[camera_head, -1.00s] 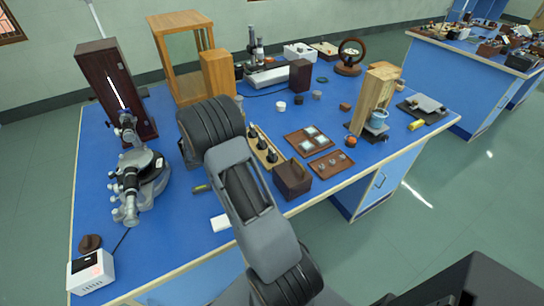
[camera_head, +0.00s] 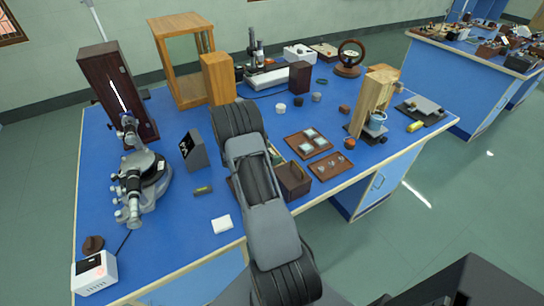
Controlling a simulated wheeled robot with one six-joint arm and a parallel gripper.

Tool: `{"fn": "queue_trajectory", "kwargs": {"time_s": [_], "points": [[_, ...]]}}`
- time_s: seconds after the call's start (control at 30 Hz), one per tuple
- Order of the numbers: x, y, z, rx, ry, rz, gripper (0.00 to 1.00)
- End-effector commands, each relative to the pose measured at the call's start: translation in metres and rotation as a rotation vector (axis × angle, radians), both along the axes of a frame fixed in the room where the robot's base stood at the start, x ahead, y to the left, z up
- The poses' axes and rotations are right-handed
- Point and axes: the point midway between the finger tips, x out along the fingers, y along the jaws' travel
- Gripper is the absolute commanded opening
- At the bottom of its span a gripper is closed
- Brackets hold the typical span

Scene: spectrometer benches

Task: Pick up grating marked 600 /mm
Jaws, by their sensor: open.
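A brown tray (camera_head: 294,151) lies on the blue bench right of my arm and bears pale, glassy square plates (camera_head: 308,144). A second brown tray (camera_head: 331,166) beside it, nearer the front edge, bears small items. Markings are too small to read, so I cannot tell which piece is the 600 /mm grating, or whether these plates are gratings. My arm reaches up over the bench, left of the trays. My gripper does not show; it seems hidden behind the arm.
A spectrometer (camera_head: 140,182) stands at the left. A dark upright box (camera_head: 194,150) and white pad (camera_head: 222,224) lie left of my arm. A brown open box (camera_head: 293,181) stands close right of it. A wooden stand (camera_head: 371,104) is beyond the trays.

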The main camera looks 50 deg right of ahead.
Motion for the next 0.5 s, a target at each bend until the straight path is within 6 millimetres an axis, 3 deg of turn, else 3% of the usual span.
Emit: {"fn": "queue_trajectory", "kwargs": {"time_s": [0.2,0.5], "points": [[-0.006,-0.018,-0.007,-0.001,0.001,0.0,0.83],[-0.006,-0.02,-0.008,0.0,0.001,0.001,0.81]]}}
